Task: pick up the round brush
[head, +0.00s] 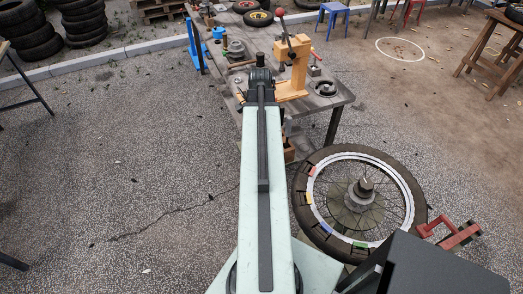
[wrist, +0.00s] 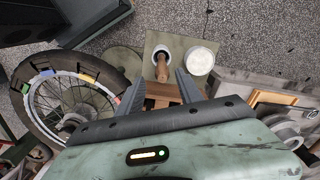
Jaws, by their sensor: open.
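In the wrist view, what looks like the round brush (wrist: 162,69) shows its brown wooden handle, its lower end inside a white-rimmed can (wrist: 183,51) with a dark inside. My gripper (wrist: 160,78) is open, with one dark finger to the left and one to the right of the handle. Whether the fingers are level with the handle or above it, I cannot tell. The bristles are hidden. In the head view my arm covers the gripper, and I cannot make out the brush there.
A pale round lid or tin (wrist: 200,62) stands right of the can. The workbench (head: 340,97) carries a wooden press (head: 296,70) with a red-knobbed lever and metal parts. A spoked wheel with tire (head: 299,200) lies right of my arm. Paving at left is mostly clear.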

